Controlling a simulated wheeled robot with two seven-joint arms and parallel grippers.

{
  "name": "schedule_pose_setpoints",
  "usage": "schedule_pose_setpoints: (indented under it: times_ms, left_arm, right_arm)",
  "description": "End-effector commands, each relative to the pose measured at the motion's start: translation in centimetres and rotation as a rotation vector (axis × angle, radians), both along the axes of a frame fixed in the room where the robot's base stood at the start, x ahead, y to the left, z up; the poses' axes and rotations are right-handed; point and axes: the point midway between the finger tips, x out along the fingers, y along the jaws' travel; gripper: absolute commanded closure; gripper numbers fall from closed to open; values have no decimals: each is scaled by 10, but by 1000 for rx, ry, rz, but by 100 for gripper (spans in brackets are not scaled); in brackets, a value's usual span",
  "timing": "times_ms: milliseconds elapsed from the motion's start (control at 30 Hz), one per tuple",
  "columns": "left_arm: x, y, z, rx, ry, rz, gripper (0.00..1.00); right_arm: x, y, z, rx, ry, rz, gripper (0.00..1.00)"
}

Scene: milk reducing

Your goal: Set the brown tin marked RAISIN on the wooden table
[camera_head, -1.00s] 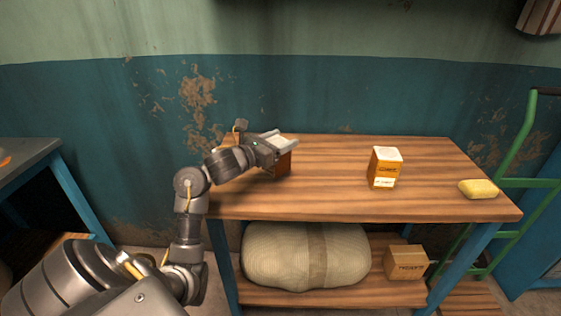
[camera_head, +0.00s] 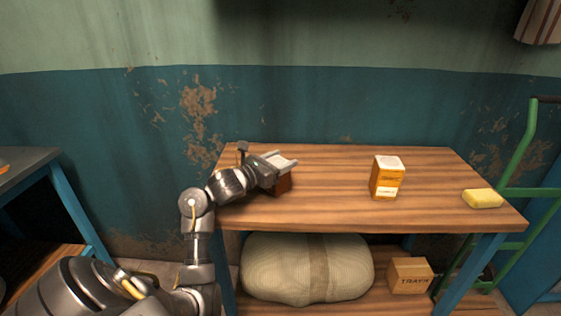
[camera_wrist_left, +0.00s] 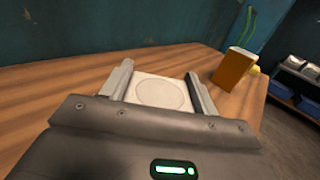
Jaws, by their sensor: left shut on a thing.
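My left gripper (camera_head: 284,163) is over the left part of the wooden table (camera_head: 330,209). It is shut on a brown tin (camera_head: 284,187) with a pale top. The tin is upright, its base at or just above the tabletop; I cannot tell if it touches. The gripper hides most of it, and no marking is readable. In the left wrist view the tin's white round-marked top (camera_wrist_left: 160,92) sits between the two fingers. My right gripper is not in view.
An orange-brown carton (camera_head: 387,180) with a white top stands right of centre on the table. A yellow block (camera_head: 482,198) lies near the right edge. A sack (camera_head: 306,268) and a wooden box (camera_head: 410,276) are on the shelf below. The tabletop between tin and carton is clear.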

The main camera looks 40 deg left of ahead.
Motion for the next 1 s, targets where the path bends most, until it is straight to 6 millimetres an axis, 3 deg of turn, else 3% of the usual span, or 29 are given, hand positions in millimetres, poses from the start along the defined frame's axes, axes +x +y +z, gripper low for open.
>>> schedule_pose_setpoints:
  times_ms: [133,167,333,733,867,1000]
  left_arm:
    - [0,0,-1,1,-2,0,73]
    - [0,0,-1,0,0,0,39]
    - [0,0,-1,0,0,0,18]
    - [-2,1,1,0,1,1,18]
    - [-26,5,-2,6,2,3,18]
    - [-57,9,-2,7,2,3,18]
  right_arm:
    - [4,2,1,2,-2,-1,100]
    - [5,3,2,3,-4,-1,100]
    - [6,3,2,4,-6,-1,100]
    - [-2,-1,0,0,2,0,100]
    - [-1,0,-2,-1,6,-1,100]
    - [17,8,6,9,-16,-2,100]
